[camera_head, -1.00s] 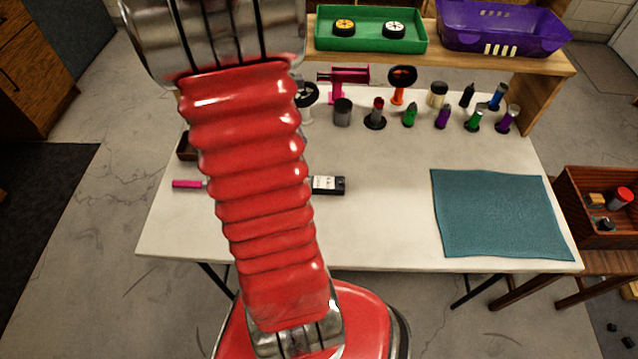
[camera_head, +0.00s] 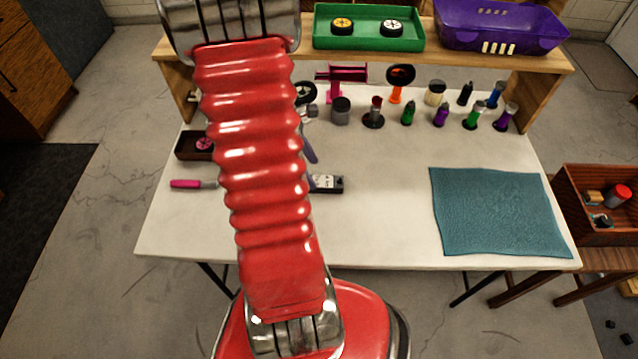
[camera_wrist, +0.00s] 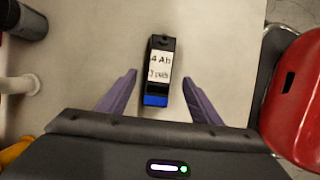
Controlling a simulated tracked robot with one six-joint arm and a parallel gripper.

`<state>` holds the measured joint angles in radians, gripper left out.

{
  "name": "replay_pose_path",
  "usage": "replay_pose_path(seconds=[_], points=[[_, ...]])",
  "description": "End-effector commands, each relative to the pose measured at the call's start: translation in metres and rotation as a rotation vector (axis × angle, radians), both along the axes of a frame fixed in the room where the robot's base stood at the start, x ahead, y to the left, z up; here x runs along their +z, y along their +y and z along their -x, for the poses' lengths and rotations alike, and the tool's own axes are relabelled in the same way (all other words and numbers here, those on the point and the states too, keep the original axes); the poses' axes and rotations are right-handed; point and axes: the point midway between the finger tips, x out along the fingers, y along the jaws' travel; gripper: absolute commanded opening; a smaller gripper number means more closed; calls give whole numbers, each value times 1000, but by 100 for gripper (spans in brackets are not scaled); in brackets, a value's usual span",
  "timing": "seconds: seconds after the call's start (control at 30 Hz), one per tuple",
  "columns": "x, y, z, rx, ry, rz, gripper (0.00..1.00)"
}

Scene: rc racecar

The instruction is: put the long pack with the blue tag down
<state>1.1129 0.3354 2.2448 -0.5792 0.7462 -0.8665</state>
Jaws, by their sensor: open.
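The long pack (camera_wrist: 161,55) is black with a white printed label and a blue tag at its near end. It lies on the white table, and its right part shows beside my arm in the head view (camera_head: 328,184). My gripper (camera_wrist: 159,77) is open, with its purple fingers on either side of the pack in the wrist view and gaps between them and it. In the head view one purple finger (camera_head: 309,150) shows beside the red arm; the rest of the gripper is hidden behind it.
A teal mat (camera_head: 500,212) lies on the right of the table. A pink-handled tool (camera_head: 190,184) and a dark box (camera_head: 192,146) lie on the left. Several bottles and tools stand along the back, under a shelf with a green tray (camera_head: 368,43) and a purple bin (camera_head: 470,40). The middle is clear.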

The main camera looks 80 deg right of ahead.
Motion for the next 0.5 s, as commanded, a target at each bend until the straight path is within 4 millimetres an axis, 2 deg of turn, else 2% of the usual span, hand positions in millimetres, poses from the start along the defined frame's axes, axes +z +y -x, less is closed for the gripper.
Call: replay_pose_path(seconds=[0.27, 0.5], points=[[-5, 0, 2, 0, 1, -2, 59], [-32, -2, 10, 1, 2, -3, 59]])
